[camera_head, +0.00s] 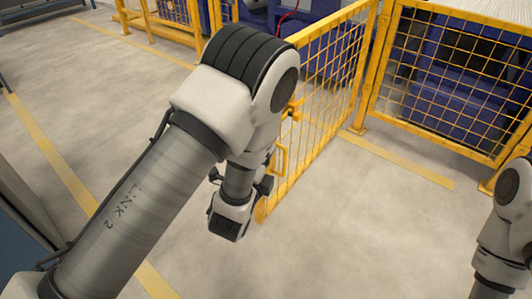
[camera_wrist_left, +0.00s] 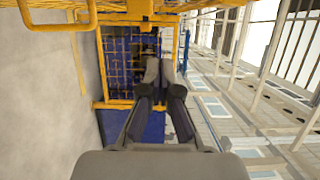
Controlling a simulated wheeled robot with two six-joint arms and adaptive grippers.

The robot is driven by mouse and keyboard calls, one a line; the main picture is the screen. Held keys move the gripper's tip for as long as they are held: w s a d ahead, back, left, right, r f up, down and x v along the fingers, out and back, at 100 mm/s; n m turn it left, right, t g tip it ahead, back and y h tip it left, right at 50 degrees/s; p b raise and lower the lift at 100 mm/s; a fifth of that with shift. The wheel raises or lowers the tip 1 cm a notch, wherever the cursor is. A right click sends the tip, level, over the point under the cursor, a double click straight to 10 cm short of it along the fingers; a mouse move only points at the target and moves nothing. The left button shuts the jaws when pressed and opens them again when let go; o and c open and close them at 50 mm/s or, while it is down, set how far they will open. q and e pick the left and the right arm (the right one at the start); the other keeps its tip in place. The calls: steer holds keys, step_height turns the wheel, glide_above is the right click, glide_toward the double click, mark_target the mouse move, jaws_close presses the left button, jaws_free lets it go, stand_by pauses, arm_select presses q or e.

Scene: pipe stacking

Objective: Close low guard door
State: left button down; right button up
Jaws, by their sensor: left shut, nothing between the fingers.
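The low guard door (camera_head: 325,100) is a yellow mesh panel in the head view. It stands open, angled out toward me from the fence line, with its free edge nearest me. A yellow loop handle (camera_head: 281,160) sits near that edge. My left arm is beside the free edge, and its elbow covers part of the door. My left gripper (camera_wrist_left: 164,72) is shut and empty in the left wrist view; its fingers are hard to make out in the head view. A yellow loop (camera_wrist_left: 57,14) shows at the wrist view's top left. My right gripper is out of view.
A fixed yellow mesh fence (camera_head: 450,80) stands right of the door, with blue machinery behind it. A yellow floor line (camera_head: 400,160) runs below the fence. The floor (camera_head: 350,235) between the door and my right arm is clear.

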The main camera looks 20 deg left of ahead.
arm_select(q)
steer(key=w+a+b, duration=0.2)
steer(key=w+a, duration=0.1)
steer(key=w, duration=0.7)
steer(key=shift+a, duration=0.4)
